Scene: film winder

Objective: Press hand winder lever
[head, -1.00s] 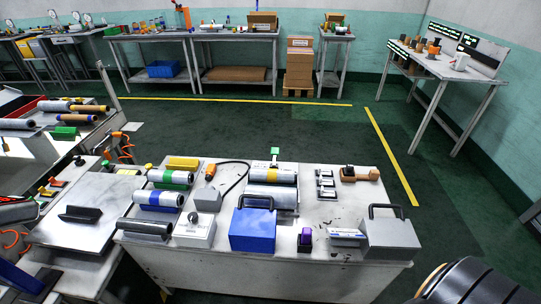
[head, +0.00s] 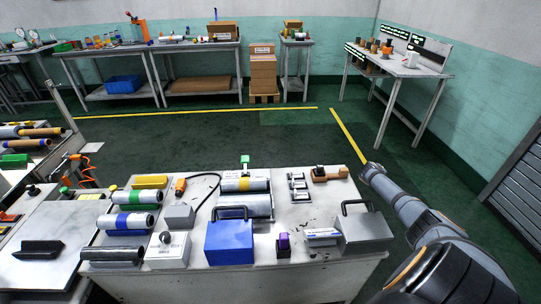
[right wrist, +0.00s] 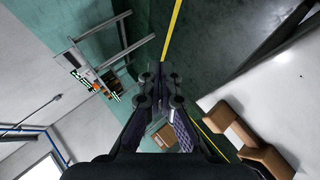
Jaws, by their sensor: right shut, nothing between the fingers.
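I cannot tell for certain which part is the hand winder lever. A grey box with a small black knob (head: 168,241) stands at the front left of the white table. A green-topped upright (head: 245,161) stands behind the film rolls (head: 245,185). A brown block with a black piece (head: 328,173) lies at the back right; a brown block also shows at the lower right of the right wrist view (right wrist: 265,155). My right gripper (right wrist: 160,76) is shut and empty, apart from these things. My left gripper is out of view.
The white worktable (head: 265,290) also holds a blue box (head: 229,241), a grey box with a handle (head: 363,230), a purple item (head: 284,244) and white-blue rolls (head: 129,222). Green floor (head: 250,130) lies open behind it. A side table (head: 410,68) stands at the far right.

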